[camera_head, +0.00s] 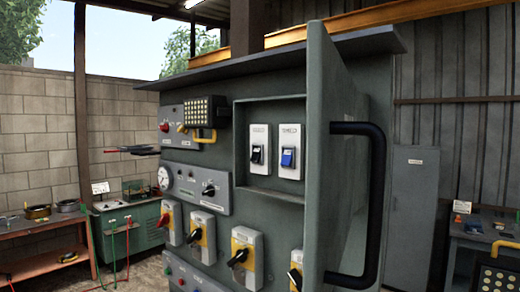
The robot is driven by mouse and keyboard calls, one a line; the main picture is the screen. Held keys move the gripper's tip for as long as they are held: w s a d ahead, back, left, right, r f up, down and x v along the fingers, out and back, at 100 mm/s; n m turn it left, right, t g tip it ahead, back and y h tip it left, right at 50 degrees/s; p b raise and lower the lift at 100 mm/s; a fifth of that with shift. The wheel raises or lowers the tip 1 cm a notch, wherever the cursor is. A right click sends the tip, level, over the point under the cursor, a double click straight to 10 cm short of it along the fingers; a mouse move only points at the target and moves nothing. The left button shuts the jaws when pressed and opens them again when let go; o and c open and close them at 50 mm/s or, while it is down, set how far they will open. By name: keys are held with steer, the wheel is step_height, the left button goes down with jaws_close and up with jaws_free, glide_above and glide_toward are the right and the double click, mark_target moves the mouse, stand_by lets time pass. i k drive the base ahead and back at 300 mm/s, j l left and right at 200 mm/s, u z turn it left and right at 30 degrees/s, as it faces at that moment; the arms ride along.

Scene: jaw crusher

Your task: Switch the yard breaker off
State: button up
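Two white breakers sit side by side in a recessed compartment of the grey-green cabinet (270,220). The left breaker (260,148) has a dark toggle, and the right breaker (291,150) has a blue toggle. Each has a small label above its toggle, too blurred to read surely, so I cannot tell which is the yard breaker. The toggle positions are also hard to tell. The compartment's grey door (328,120) stands open toward me at the right, with a thick black handle (368,210). My gripper is not in view.
Several rotary switches on yellow and white plates (246,255) line the cabinet below the compartment. The open door and handle obstruct the right side. A red workbench (40,243) stands at far left.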

mark_target(256, 157)
steer(key=i+l+u, duration=0.1)
steer(key=i+u, duration=0.2)
steer(key=i, duration=1.15)
steer(key=i+j+z, duration=0.15)
steer(key=i+z, duration=0.3)
steer(key=i, duration=0.15)
